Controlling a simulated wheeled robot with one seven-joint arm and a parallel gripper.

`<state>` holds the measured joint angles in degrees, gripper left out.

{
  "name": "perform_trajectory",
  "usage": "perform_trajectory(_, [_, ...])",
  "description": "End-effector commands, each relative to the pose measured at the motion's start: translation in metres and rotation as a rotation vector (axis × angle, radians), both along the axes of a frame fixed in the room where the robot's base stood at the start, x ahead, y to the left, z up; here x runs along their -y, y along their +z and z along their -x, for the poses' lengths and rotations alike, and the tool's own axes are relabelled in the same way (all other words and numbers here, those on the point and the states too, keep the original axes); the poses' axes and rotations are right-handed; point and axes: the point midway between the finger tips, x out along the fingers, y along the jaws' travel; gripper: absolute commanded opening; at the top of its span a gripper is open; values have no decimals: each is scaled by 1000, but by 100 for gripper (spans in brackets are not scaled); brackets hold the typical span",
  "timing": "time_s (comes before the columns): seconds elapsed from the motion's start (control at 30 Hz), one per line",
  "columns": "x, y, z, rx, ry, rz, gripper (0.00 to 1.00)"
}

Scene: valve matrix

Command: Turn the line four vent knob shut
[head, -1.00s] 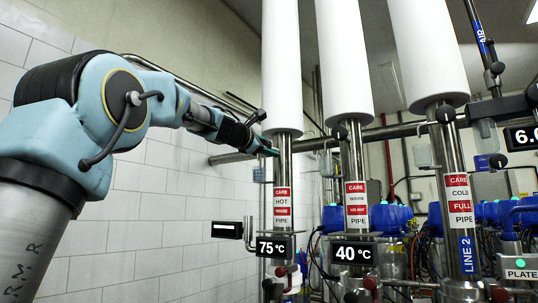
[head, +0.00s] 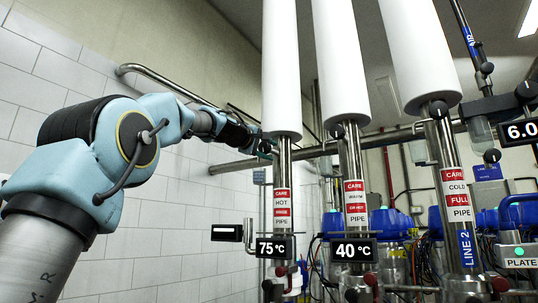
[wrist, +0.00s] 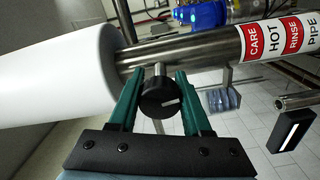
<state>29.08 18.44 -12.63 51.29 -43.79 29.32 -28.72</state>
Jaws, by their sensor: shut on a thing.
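In the wrist view, a round black knob (wrist: 158,98) with a white pointer mark stands on a short stem from the steel pipe labelled CARE HOT RINSE PIPE (wrist: 190,48). The mark points right and slightly up in that view. My gripper (wrist: 160,84) has its green fingers on either side of the knob, shut on it. In the head view, my gripper (head: 264,148) reaches the hot rinse pipe (head: 284,165) just below its white sleeve, and the knob there is hidden. I see no line four label.
Similar black knobs sit on the middle pipe (head: 338,131) and the LINE 2 pipe (head: 438,110). Displays read 75 °C (head: 274,248) and 40 °C (head: 353,251). A horizontal steel pipe (head: 232,166) runs behind. The tiled wall (head: 105,245) at left leaves open room.

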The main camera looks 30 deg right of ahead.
Motion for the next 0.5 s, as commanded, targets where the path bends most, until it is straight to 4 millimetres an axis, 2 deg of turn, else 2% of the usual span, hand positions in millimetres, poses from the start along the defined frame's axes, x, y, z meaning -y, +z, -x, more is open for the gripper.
perform_trajectory(0.5, [1, -2, 0, 139, -2, -81, 0])
